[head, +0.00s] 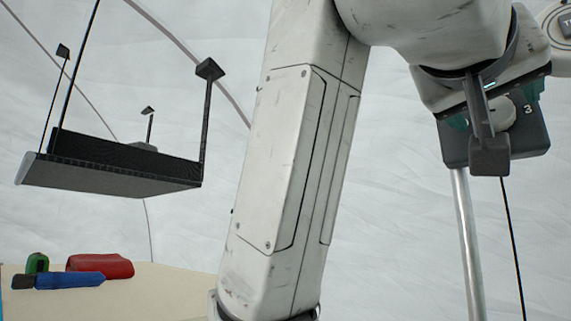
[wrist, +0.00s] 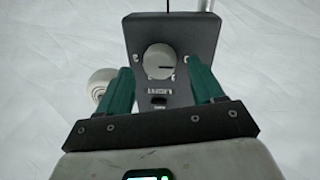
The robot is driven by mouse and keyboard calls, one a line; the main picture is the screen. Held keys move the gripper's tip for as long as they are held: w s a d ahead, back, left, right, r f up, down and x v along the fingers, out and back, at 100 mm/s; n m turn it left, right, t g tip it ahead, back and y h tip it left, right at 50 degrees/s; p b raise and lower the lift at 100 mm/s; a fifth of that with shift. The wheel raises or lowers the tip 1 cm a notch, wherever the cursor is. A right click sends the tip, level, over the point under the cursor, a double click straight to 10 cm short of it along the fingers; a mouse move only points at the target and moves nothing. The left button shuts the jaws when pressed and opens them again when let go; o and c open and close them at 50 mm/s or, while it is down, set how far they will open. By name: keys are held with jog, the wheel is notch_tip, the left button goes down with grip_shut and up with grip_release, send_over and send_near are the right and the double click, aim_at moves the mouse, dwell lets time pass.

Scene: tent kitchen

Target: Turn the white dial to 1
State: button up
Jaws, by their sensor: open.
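The white dial (wrist: 158,61) is a round knob on the front of a dark grey box (wrist: 192,27), seen in the wrist view. A short dark mark on the dial points to the right. Small figures around it are too blurred to read. My gripper (wrist: 159,66) is open, with one teal finger on each side of the dial; I cannot tell whether they touch it. In the head view the dial (head: 504,115) is partly hidden behind my gripper, and a "3" shows to its right on the box (head: 533,132).
A metal pole (head: 466,240) stands below the box, and a dark cable hangs beside it. A hanging dark shelf (head: 110,180) is at the left. A table (head: 170,283) below holds a red item (head: 105,265), a blue item (head: 70,280) and a green item (head: 38,262).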

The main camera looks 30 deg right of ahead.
jog(key=shift+w+d, duration=0.15)
jog(key=shift+d, duration=0.45)
jog(key=shift+c, duration=0.5)
jog(key=c, duration=1)
jog(key=shift+o, duration=0.2)
jog(key=shift+m, duration=0.3)
jog(key=m, duration=0.4)
jog(key=shift+r+m+y, duration=0.1)
jog(key=shift+m+y, duration=0.2)
jog(key=m, duration=0.5)
jog(key=shift+m, duration=0.3)
jog(key=shift+t+y, duration=0.3)
jog(key=shift+y, duration=0.1)
